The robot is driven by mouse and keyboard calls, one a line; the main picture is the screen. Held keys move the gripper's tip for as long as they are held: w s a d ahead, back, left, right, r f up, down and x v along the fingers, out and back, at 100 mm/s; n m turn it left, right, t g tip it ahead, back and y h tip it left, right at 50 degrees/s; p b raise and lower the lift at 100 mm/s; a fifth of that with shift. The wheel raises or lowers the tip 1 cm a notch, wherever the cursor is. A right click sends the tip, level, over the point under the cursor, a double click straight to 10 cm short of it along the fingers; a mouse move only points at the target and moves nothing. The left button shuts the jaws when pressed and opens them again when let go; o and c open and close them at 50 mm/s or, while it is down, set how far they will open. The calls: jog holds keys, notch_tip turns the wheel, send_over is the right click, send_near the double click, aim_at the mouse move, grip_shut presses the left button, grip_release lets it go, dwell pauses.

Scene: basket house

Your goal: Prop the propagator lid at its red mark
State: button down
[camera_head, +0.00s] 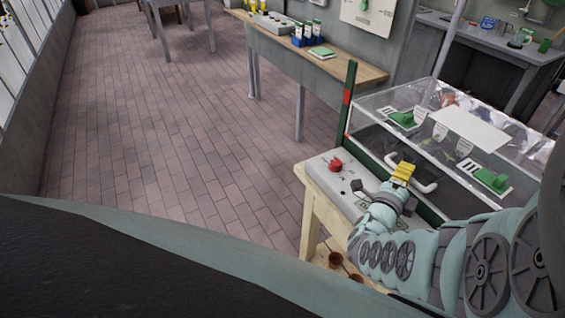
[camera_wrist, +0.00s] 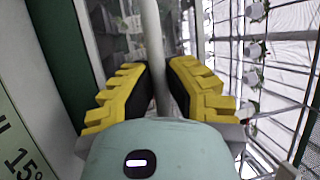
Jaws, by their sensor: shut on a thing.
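The propagator is a clear box with a transparent lid (camera_head: 465,120) on a wooden bench, at the right of the head view. A white handle (camera_head: 428,187) is on its front. My gripper (camera_head: 403,173) has yellow pads and is at the handle's left part. In the wrist view my gripper (camera_wrist: 157,85) is shut on the pale handle bar (camera_wrist: 153,45), with a pad on each side. A dark green upright post (camera_head: 351,75) at the lid's left carries the red mark (camera_head: 346,98). I cannot tell how far the lid is raised.
A grey control panel (camera_head: 327,180) with a red knob (camera_head: 336,165) lies left of my gripper. Green-topped items are inside the box. A wooden table (camera_head: 300,55) with several small boxes stands behind. The tiled floor (camera_head: 170,130) at left is clear.

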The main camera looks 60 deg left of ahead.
aim_at(410, 153)
jog(key=shift+a+r, duration=0.1)
jog(key=shift+a, duration=0.05)
jog(key=shift+w+a+r, duration=0.1)
jog(key=shift+a+r, duration=0.15)
jog(key=shift+a, duration=0.1)
jog(key=shift+w+a+r+g, duration=0.1)
jog(key=shift+r+g, duration=0.15)
jog(key=shift+r, duration=0.3)
jog(key=shift+w+a+r+g, duration=0.1)
jog(key=shift+r+g, duration=0.15)
jog(key=shift+r, duration=0.3)
jog(key=shift+m+g+h, duration=0.4)
jog(key=shift+m+g, duration=0.1)
jog(key=w+r+p, duration=0.1)
jog(key=r, duration=0.2)
jog(key=w+d+r+p, duration=0.1)
jog(key=w+r+p, duration=0.1)
jog(key=r, duration=0.2)
jog(key=w+r+p, duration=0.1)
jog(key=r+p, duration=0.1)
jog(key=r, duration=0.2)
jog(key=shift+w+d+r, duration=0.15)
jog(key=shift+w+d, duration=0.05)
jog(key=shift+d, duration=0.1)
jog(key=c, duration=1.3)
grip_release()
jog(key=shift+d, duration=0.2)
jog(key=o, duration=0.3)
